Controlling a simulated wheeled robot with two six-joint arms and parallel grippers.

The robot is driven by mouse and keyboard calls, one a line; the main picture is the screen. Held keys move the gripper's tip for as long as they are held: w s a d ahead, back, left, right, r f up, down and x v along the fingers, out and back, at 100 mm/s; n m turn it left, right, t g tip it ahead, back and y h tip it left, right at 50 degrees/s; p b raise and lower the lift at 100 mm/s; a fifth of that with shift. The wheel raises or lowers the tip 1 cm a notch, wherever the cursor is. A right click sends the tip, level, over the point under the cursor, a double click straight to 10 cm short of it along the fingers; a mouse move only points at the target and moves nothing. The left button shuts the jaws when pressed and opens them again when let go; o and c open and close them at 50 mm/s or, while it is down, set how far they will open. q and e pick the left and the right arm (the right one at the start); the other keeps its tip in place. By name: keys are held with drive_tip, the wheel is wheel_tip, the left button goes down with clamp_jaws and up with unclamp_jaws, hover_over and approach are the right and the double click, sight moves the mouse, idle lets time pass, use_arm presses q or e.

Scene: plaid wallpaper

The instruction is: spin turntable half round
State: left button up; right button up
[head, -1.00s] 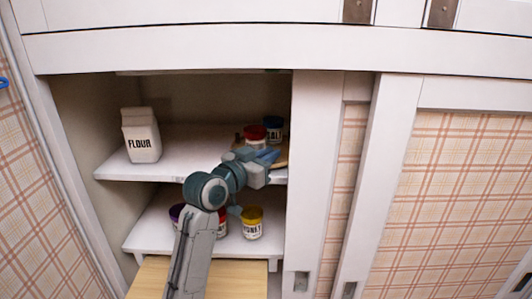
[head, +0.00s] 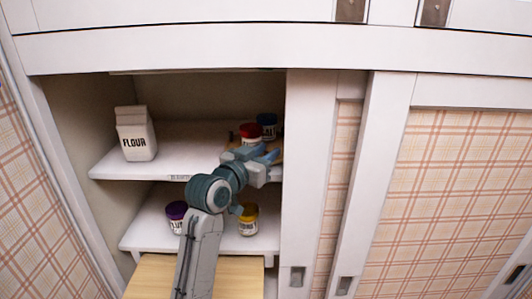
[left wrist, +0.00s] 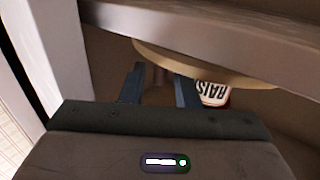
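The wooden turntable (head: 229,156) is on the upper cupboard shelf at its right end, largely hidden behind my left gripper and the door edge. A red-lidded jar (head: 250,130) and a blue-lidded jar (head: 266,120) stand at it. My left gripper (head: 267,155) is in front of it, fingers apart. In the left wrist view the two fingers (left wrist: 158,88) are spread beside the round wooden edge (left wrist: 210,68). A jar lettered "RAIS" (left wrist: 214,94) is close by the right-hand finger. I cannot tell whether a finger touches the turntable. My right gripper is not in view.
A flour carton (head: 136,138) stands left on the upper shelf (head: 120,168). A purple-lidded jar (head: 176,214) and a yellow-lidded jar (head: 248,220) are on the lower shelf. The sliding door frame (head: 308,180) bounds the opening at right. The middle of the upper shelf is clear.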

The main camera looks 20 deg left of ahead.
use_arm(q)
drive_tip(key=b+v, duration=0.2)
drive_tip(key=v, duration=0.8)
drive_tip(key=shift+s, duration=0.25)
drive_tip(key=shift+a, duration=0.1)
drive_tip(key=p+x, duration=1)
drive_tip(key=p, duration=0.4)
drive_tip(key=shift+f, duration=0.2)
drive_tip(key=shift+w+f, duration=0.1)
drive_tip(key=shift+w, duration=0.35)
